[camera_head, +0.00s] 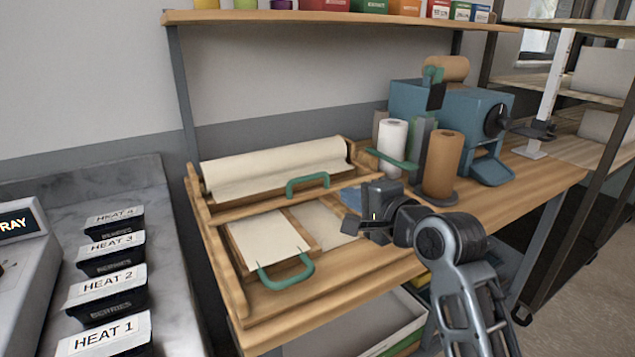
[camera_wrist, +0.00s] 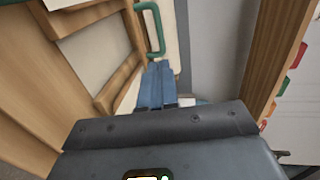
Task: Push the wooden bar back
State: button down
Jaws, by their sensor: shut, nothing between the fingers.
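The wooden bar (camera_head: 260,206) lies across the wooden paper station, in front of a cream paper roll (camera_head: 275,167), with a green handle (camera_head: 307,184) on it. My gripper (camera_head: 350,197) is over the station to the right of that handle. Its blue fingers are shut and empty. In the wrist view, the blue fingertips (camera_wrist: 159,66) point toward a green handle (camera_wrist: 152,28), close to its near end; I cannot tell if they touch. Nearer the front edge, a sheet of paper (camera_head: 268,236) lies on a board with a second green handle (camera_head: 286,276).
To the right stand a white roll (camera_head: 392,147), a brown roll (camera_head: 442,163) and a blue machine (camera_head: 465,112). A shelf (camera_head: 340,18) with boxes hangs above. At left, labelled black tubs (camera_head: 112,295) sit on a marble counter (camera_head: 170,270).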

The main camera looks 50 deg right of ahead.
aim_at(311, 178)
jog(key=p+x, duration=0.1)
jog(key=x, duration=1.2)
jog(key=shift+w, duration=0.1)
jog(key=x, duration=0.2)
jog(key=r+x, duration=0.1)
jog(key=x, duration=0.2)
jog(key=b+x, duration=0.1)
jog(key=x, duration=0.2)
jog(key=shift+w+r, duration=0.15)
jog(key=shift+w, duration=0.1)
jog(key=shift+w+d+r, duration=0.1)
jog(key=shift+w, duration=0.2)
jog(key=shift+r, duration=0.2)
jog(key=shift+w, duration=0.1)
jog(key=f+v, duration=0.1)
jog(key=v, duration=0.7)
jog(key=shift+r, duration=0.25)
